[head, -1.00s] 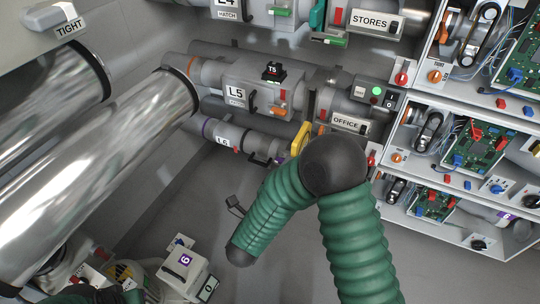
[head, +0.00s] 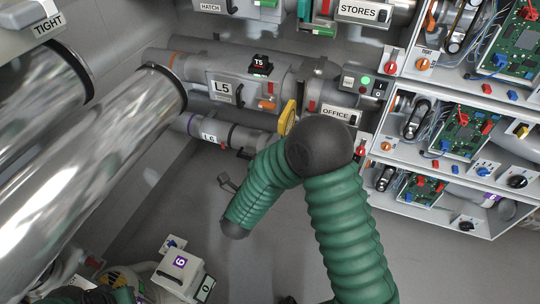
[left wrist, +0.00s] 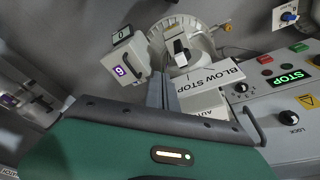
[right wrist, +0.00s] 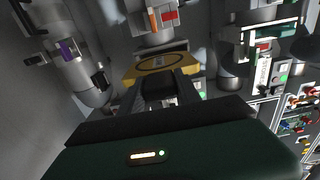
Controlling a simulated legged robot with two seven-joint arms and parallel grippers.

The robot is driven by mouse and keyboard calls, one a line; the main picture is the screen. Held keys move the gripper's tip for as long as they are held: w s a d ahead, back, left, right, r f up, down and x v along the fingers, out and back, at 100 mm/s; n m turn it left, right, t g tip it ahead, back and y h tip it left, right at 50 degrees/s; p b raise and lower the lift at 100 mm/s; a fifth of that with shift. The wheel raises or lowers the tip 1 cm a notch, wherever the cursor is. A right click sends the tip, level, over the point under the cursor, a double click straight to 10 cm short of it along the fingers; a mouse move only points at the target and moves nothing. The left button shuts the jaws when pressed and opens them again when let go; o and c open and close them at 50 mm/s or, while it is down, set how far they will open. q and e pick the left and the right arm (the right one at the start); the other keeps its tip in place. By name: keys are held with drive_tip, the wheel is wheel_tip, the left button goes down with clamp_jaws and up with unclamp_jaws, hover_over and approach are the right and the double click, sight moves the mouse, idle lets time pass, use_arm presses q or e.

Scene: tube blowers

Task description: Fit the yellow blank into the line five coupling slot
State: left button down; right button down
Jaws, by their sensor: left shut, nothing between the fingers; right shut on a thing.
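The yellow blank (head: 287,117) shows edge-on in the head view, beside the right end of the line five pipe (head: 222,87), labelled L5. In the right wrist view the blank (right wrist: 160,65) is a yellow plate with a dark ring, across the tips of my right gripper (right wrist: 153,88). That gripper is shut on it. In the head view my green right arm hides this gripper. The coupling slot lies near the joint between the L5 and OFFICE pipes, but its opening is not clear. My left gripper (left wrist: 162,92) is shut and empty in the left wrist view.
The OFFICE label (head: 337,114) and a box with a lit green button (head: 365,82) are right of the joint. The L6 pipe (head: 225,134) runs below. Shelves with circuit boards (head: 460,130) stand at right. A box marked 6 (head: 180,263) stands low at left.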

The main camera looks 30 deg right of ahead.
sight(294, 111)
drive_tip(key=b+x, duration=0.1)
drive_tip(key=x, duration=1.6)
drive_tip(key=shift+w+d+b, duration=0.1)
drive_tip(key=shift+b, duration=0.2)
drive_tip(key=shift+d+f, duration=0.1)
drive_tip(key=c, duration=0.8)
unclamp_jaws()
drive_tip(key=shift+w, duration=0.15)
drive_tip(key=shift+o, duration=0.2)
drive_tip(key=p+v, duration=0.4)
drive_tip(key=v, duration=1.3)
drive_tip(key=shift+d+p, duration=0.1)
drive_tip(key=shift+p, duration=0.25)
